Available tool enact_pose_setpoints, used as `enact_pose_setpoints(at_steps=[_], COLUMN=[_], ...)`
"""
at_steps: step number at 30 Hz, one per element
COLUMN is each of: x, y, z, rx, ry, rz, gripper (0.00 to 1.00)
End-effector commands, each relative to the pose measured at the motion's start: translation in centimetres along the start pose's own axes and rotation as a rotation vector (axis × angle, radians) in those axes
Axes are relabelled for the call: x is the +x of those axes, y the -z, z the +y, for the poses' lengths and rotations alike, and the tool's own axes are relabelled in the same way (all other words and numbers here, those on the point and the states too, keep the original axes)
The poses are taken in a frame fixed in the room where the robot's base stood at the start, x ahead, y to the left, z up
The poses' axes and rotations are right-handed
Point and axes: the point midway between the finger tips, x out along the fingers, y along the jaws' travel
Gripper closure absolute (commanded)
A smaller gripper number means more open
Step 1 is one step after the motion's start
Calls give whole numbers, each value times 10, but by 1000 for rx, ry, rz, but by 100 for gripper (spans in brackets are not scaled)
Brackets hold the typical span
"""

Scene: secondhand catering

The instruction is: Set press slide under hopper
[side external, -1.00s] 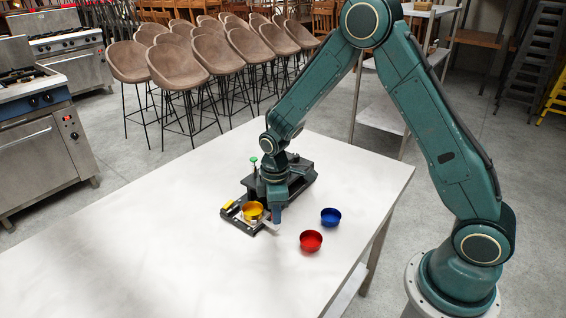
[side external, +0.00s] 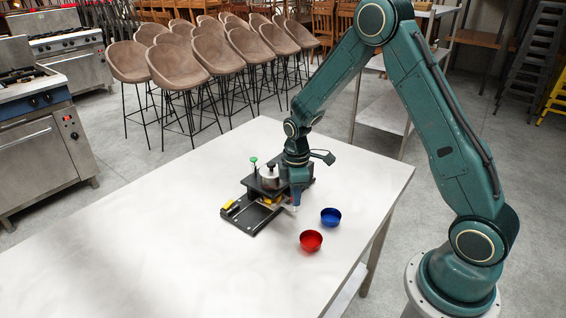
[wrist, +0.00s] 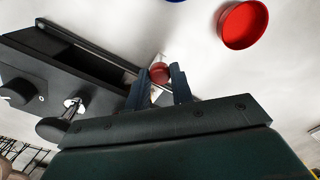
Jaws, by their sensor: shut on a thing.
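The press (side external: 262,186) is a black frame on a long base with rails, standing on the table. The hopper (side external: 268,180) is a metal cylinder with a black knob, mounted on the frame's top plate. A bit of yellow, the bowl on the slide (side external: 268,201), shows low under that plate; most of it is hidden. My gripper (side external: 295,203) is beside the frame's near right side. In the wrist view its two fingers (wrist: 160,80) are shut around a reddish round knob (wrist: 159,72) on the slide's pale handle. The dark press (wrist: 60,68) fills the left there.
A red bowl (side external: 311,241) and a blue bowl (side external: 331,217) stand on the white table (side external: 140,240) right of the press. A yellow block (side external: 229,205) sits at the bare front end of the rails. The table's left part is clear.

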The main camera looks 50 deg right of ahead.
Motion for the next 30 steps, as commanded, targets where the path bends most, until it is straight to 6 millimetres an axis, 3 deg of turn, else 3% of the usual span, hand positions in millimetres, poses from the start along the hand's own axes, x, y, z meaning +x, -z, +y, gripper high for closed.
enact_pose_setpoints(at_steps=[5,6,9,22,30], x=[-1,-1,-1,-4,-27], y=[1,1,1,1,1], z=[0,0,0,0,0], rx=[-2,-2,-2,-2,-2], ry=[-3,-2,-2,0,-3], rz=[4,4,3,2,4], gripper=[100,71,55,55,55])
